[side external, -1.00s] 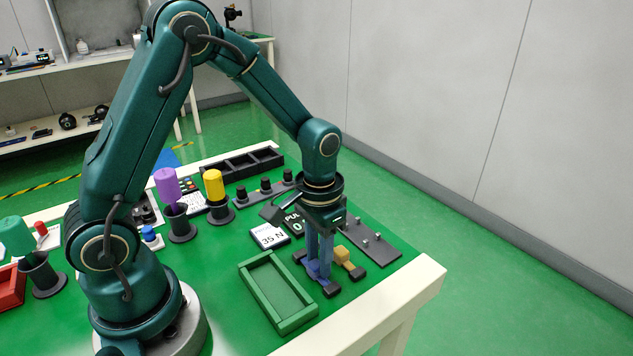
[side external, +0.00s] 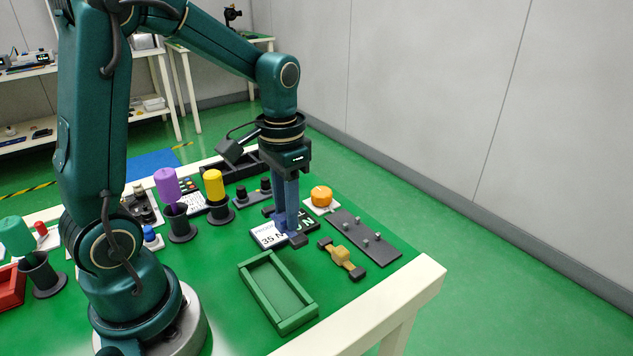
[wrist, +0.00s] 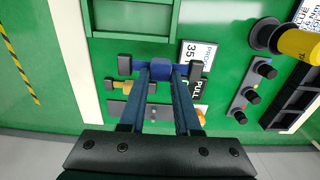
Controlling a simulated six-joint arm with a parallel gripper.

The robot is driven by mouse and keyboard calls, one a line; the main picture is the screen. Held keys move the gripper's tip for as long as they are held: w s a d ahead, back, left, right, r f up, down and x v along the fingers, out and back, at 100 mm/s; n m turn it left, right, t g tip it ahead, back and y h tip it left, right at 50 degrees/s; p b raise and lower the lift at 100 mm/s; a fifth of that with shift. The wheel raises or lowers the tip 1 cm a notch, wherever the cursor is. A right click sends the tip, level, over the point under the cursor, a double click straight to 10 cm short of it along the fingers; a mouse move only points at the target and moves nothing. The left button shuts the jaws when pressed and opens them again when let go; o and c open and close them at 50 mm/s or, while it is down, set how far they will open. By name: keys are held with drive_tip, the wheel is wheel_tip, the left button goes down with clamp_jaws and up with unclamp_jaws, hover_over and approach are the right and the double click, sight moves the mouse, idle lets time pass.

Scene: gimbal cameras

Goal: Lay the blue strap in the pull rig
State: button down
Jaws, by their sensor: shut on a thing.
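My gripper (side external: 286,222) is shut on the blue strap, gripping its middle. The strap (wrist: 160,67) is a blue band with a dark block at each end, and it spans crosswise between my fingers in the wrist view. In the side view the strap is partly hidden by the fingers, with one dark end (side external: 298,240) showing below them. It appears raised over the 35 N card. The pull rig seems to be the dark grey plate with several small pegs (side external: 372,244), to the right of my gripper. My gripper also shows in the wrist view (wrist: 161,72).
A yellow strap with dark ends (side external: 341,253) lies beside the plate's near-left edge. The 35 N card (side external: 264,232) and an orange button (side external: 321,195) are near my gripper. A green tray (side external: 246,282) lies in front. Cups with purple and yellow-handled tools stand left.

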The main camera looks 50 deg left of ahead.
drive_tip(key=s+a+r, duration=0.2)
drive_tip(key=a+r, duration=0.1)
drive_tip(key=a, duration=0.2)
drive_tip(key=w+r+n, duration=0.2)
drive_tip(key=w+r, duration=0.2)
drive_tip(key=w, duration=0.4)
drive_tip(key=w+d+f+m, duration=0.1)
drive_tip(key=w+d+f, duration=0.3)
drive_tip(key=w+d, duration=0.3)
drive_tip(key=shift+w+f+m, duration=0.3)
drive_tip(key=shift+w+m, duration=0.1)
drive_tip(key=shift+w, duration=0.75)
drive_tip(key=shift+d, duration=0.1)
drive_tip(key=shift+d+f, duration=0.4)
drive_tip(key=shift+f, duration=0.15)
